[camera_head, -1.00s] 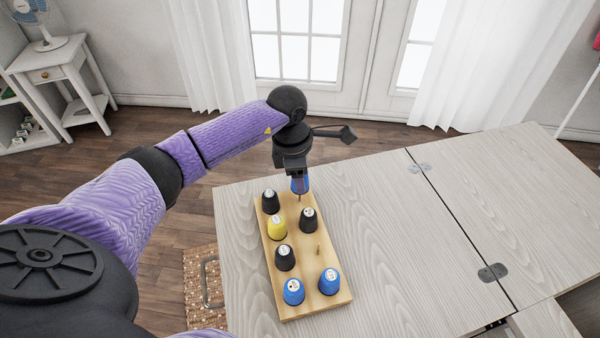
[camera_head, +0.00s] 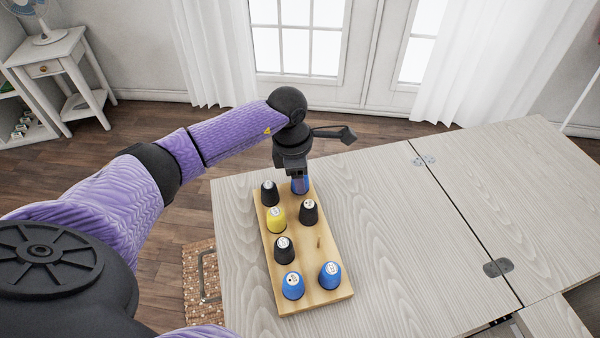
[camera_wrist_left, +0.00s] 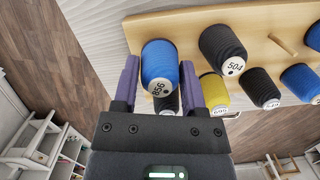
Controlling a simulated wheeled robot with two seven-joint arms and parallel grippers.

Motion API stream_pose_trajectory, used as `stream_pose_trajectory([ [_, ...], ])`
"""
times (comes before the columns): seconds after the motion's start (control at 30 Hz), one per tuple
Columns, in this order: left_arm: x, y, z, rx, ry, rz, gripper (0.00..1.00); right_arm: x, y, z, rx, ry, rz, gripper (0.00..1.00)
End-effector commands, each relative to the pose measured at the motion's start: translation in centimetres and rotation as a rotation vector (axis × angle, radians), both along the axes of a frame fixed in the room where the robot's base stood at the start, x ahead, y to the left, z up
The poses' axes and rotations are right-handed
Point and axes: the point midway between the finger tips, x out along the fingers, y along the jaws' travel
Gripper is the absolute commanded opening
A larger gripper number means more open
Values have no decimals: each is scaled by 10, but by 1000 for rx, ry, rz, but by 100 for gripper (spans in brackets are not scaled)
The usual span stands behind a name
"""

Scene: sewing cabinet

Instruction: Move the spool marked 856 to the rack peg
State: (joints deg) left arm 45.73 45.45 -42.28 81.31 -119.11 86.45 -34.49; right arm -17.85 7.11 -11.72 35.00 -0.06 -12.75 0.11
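The blue spool marked 856 (camera_wrist_left: 160,62) is between the fingers of my left gripper (camera_wrist_left: 161,80) in the left wrist view, with a finger against each side. In the head view the blue spool (camera_head: 305,186) is upright at the far end of the wooden peg rack (camera_head: 330,292), partly covered by my left gripper (camera_head: 299,181). It sits down at the rack; the peg under it is hidden. One bare peg (camera_head: 319,243) stands on the right side of the rack. My right gripper is not in view.
Black spools (camera_head: 270,194), a yellow spool (camera_head: 276,219) and blue spools (camera_head: 292,286) stand close together on the other pegs. The rack lies on a pale wooden table (camera_head: 400,240), clear to the right. A hinge (camera_head: 497,267) marks the table seam.

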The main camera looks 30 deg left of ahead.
Motion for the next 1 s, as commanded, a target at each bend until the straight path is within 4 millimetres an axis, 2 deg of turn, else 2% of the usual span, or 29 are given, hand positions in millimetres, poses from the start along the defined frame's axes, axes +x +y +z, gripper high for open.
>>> stream_pose_trajectory([
  [0.03,0,0,0,0,0,0,66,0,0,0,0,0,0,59],
  [0.17,0,0,0,0,0,0,93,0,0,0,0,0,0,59],
  [0.53,0,0,0,0,0,0,93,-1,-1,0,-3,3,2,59],
  [0.6,-1,3,28,1,-5,1,93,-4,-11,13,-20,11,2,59],
  [0.8,-5,8,80,1,-4,0,93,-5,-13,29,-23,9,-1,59],
  [0.9,-6,9,93,0,-2,-1,93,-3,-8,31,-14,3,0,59],
  [1.0,-7,10,99,1,-1,0,93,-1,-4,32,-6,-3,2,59],
])
